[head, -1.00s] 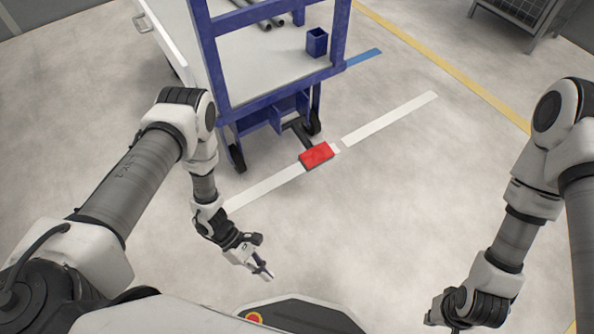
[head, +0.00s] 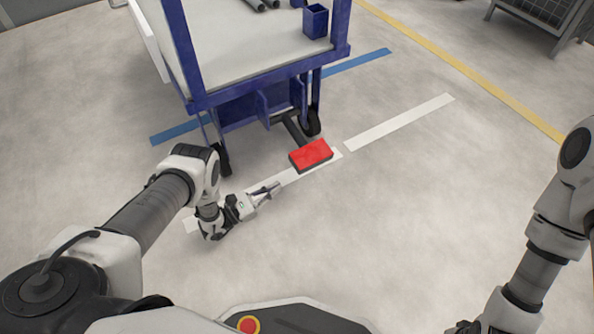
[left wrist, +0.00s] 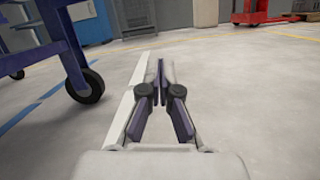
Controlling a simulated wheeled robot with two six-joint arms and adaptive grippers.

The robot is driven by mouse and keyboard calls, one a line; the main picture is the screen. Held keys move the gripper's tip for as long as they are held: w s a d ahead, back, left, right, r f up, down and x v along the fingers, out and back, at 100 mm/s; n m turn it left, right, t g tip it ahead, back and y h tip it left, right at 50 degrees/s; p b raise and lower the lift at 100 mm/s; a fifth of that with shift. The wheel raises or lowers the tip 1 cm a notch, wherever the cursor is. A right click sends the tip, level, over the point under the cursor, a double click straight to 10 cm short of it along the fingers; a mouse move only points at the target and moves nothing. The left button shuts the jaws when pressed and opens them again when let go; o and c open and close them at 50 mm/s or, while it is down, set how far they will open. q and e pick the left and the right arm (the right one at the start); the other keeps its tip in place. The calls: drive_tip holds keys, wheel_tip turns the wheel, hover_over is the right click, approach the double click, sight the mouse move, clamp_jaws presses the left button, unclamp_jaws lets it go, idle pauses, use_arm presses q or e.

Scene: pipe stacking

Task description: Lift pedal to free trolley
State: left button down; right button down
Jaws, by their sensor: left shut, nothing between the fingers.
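The red pedal (head: 311,154) sticks out on a dark lever from the near side of the blue trolley (head: 264,86), low over the floor. My left gripper (head: 277,186) is low, to the left of and nearer than the pedal, with a gap between them. Its fingers point right and are shut with nothing between them. In the left wrist view the shut fingers (left wrist: 153,72) point ahead over the floor, and a trolley wheel (left wrist: 85,86) stands at left. The pedal does not show there. My right arm is at the right edge; its fingers are not visible.
The trolley carries grey pipes (head: 262,4) and a blue box (head: 315,20). White floor strips (head: 398,122) and a blue strip (head: 357,63) mark the floor. A grey rack (head: 530,18) stands far right. The floor right of the pedal is clear.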

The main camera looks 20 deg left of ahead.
sight(300, 140)
use_arm(q)
drive_tip(key=w+d+r+b, duration=0.3)
drive_tip(key=w+d+r, duration=0.3)
drive_tip(key=shift+w+d, duration=0.35)
drive_tip(key=shift+r, duration=0.15)
